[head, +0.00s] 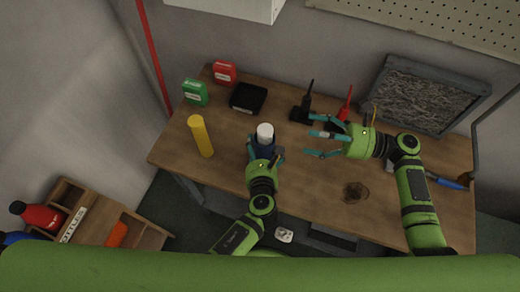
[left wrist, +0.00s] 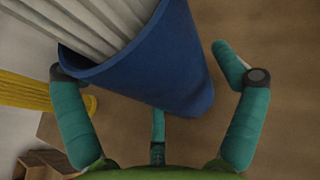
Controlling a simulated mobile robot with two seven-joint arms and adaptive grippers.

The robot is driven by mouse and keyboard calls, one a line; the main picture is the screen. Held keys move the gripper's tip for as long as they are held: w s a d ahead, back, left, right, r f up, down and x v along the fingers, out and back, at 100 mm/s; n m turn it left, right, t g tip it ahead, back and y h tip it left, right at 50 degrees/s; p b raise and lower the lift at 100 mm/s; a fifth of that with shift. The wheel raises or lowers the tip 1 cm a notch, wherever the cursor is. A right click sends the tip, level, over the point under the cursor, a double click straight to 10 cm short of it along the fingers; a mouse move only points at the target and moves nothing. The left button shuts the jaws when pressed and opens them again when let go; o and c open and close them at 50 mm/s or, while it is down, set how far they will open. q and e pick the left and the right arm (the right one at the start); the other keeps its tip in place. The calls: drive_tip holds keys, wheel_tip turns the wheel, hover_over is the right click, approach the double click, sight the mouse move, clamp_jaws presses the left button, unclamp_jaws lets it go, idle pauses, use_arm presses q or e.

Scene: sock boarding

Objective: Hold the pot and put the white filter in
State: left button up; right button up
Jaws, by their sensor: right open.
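The blue pot (head: 261,147) stands on the bench with the white filter (head: 265,129) standing up out of its mouth. In the left wrist view the pot (left wrist: 165,65) is close and tilted in the picture, with the pleated white filter (left wrist: 105,25) inside its rim. My left gripper (left wrist: 155,95) has its fingers spread around the pot, with a gap showing on the right side. Contact at the left finger cannot be told. My right gripper (head: 316,136) is open and empty, to the right of the pot and apart from it.
A yellow cylinder (head: 200,136) stands left of the pot. Green (head: 195,92) and red (head: 224,73) containers, a black box (head: 248,98) and a red-tipped tool (head: 346,103) are behind. A grey framed panel (head: 425,96) stands back right. A dark stain (head: 355,192) marks the bench front.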

use_arm(q)
drive_tip(key=shift+s, duration=0.1)
drive_tip(key=v, duration=1.1)
drive_tip(key=shift+s+r, duration=0.15)
drive_tip(key=shift+s, duration=0.25)
